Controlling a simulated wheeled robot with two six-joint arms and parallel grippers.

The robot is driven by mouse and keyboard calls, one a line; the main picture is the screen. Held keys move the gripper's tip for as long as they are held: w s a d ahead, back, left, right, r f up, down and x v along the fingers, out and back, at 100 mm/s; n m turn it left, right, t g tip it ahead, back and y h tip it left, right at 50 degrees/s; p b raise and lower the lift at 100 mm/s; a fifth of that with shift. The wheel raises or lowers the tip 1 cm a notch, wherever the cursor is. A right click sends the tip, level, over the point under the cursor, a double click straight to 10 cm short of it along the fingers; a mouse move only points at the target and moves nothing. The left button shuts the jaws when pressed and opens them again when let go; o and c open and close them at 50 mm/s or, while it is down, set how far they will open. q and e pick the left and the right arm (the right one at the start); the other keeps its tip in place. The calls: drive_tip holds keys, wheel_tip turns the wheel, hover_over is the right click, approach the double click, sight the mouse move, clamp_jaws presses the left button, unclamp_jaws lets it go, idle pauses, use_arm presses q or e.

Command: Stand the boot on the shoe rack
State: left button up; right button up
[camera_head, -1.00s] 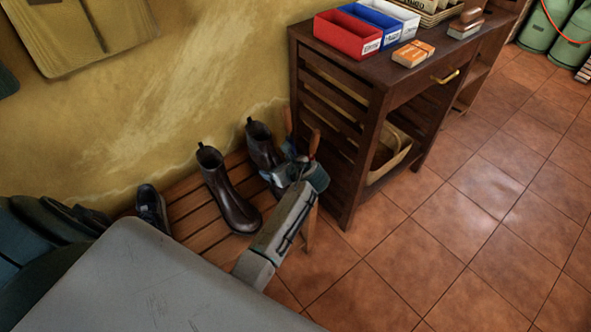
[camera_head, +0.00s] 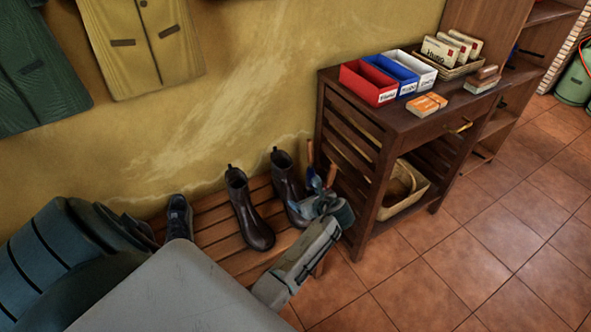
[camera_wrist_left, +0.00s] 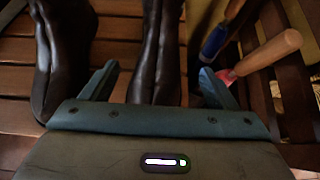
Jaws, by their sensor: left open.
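Two dark brown boots stand upright on the slatted wooden shoe rack (camera_head: 213,233). The left boot (camera_head: 248,213) is clear of my gripper; it also shows at the left of the left wrist view (camera_wrist_left: 66,50). The right boot (camera_head: 284,178) is partly hidden by my left gripper (camera_head: 310,198). In the left wrist view my open fingers (camera_wrist_left: 158,72) are spread either side of this boot (camera_wrist_left: 160,40), with a gap on the right; I cannot tell whether they touch it. My right gripper is not in view.
A dark sneaker (camera_head: 179,217) sits on the rack's left. A dark wooden cabinet (camera_head: 352,150) stands just right of the rack.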

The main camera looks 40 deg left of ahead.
use_arm(q)
drive_tip(key=s+f+n, duration=0.1)
drive_tip(key=s+n, duration=0.1)
drive_tip(key=s+f+n+h, duration=0.1)
drive_tip(key=s, duration=0.2)
drive_tip(key=s+f+n+h, duration=0.1)
drive_tip(key=s+n, duration=0.1)
drive_tip(key=s, duration=0.1)
drive_tip(key=shift+s+d+n+g, duration=0.15)
drive_tip(key=shift+d+n+g, duration=0.1)
drive_tip(key=shift+n+g, duration=0.05)
drive_tip(key=s+d+r+n+h, duration=0.2)
drive_tip(key=s+d+n+h, duration=0.1)
drive_tip(key=s+n, duration=0.5)
drive_tip(key=s+d+r+n+h, duration=0.2)
drive_tip(key=s+d+n+h, duration=0.2)
drive_tip(key=s, duration=1)
drive_tip(key=d+n, duration=0.2)
drive_tip(key=n, duration=0.2)
drive_tip(key=shift+s+d+r+h, duration=0.25)
drive_tip(key=shift+s+r+h, duration=0.05)
drive_tip(key=shift+r, duration=0.1)
drive_tip(key=shift+r, duration=0.1)
